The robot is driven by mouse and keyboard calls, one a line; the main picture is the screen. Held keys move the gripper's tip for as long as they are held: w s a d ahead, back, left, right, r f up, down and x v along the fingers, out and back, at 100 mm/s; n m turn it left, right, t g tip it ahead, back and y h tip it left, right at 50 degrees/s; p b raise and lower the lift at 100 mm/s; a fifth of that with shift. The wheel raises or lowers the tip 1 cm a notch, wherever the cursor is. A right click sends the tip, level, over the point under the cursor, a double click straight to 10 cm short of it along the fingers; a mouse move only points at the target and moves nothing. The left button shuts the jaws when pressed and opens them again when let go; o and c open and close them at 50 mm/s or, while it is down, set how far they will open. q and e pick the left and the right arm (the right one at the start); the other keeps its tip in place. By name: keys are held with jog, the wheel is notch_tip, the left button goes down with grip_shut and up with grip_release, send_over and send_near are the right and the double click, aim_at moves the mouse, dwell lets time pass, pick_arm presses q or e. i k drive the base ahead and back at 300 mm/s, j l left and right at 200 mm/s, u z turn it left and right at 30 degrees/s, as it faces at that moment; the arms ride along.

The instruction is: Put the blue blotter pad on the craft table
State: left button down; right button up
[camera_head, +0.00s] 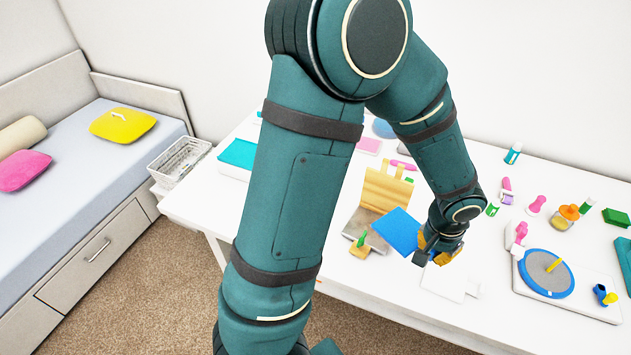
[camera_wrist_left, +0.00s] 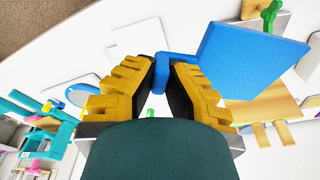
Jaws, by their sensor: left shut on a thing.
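The blue blotter pad (camera_head: 401,230) is a flat blue slab with a narrow handle-like part at one side. In the left wrist view the pad (camera_wrist_left: 250,60) reaches out to the upper right, and its narrow part sits between the yellow-and-black fingers. My left gripper (camera_head: 428,250) is shut on that part; it also shows in the left wrist view (camera_wrist_left: 168,76). The pad is over the white craft table (camera_head: 345,276); I cannot tell whether it touches the top. My right gripper is not in view.
A wooden stand (camera_head: 384,190) on a grey base is close beside the pad. A white board (camera_head: 442,283) lies in front of the gripper. A round blue-rimmed turntable (camera_head: 546,274) and several small craft items crowd the right. A wire basket (camera_head: 180,160) stands left, near a bed.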

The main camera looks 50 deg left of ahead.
aim_at(207, 199)
jog(key=k+j+u, duration=0.1)
jog(key=j+u, duration=0.25)
jog(key=k+j+u, duration=0.1)
jog(key=u, duration=0.3)
jog(key=j+u, duration=0.25)
jog(key=u, duration=0.2)
jog(key=j+u, duration=0.2)
jog(key=u, duration=0.2)
jog(key=j+u, duration=0.25)
jog(key=u, duration=0.2)
jog(key=i+j+u, duration=0.15)
jog(key=u, duration=0.25)
jog(key=i+j+u, duration=0.1)
jog(key=u, duration=0.35)
jog(key=i+j+z, duration=0.2)
jog(key=z, duration=0.25)
jog(key=i+j+z, duration=0.15)
jog(key=j+z, duration=0.15)
jog(key=z, duration=0.6)
jog(key=i+j+z, duration=0.1)
jog(key=z, duration=0.3)
jog(key=j+z, duration=0.2)
jog(key=z, duration=0.2)
jog(key=i+j+z, duration=0.15)
jog(key=z, duration=0.25)
jog(key=i+j+z, duration=0.15)
jog(key=j+z, duration=0.25)
jog(key=l, duration=0.1)
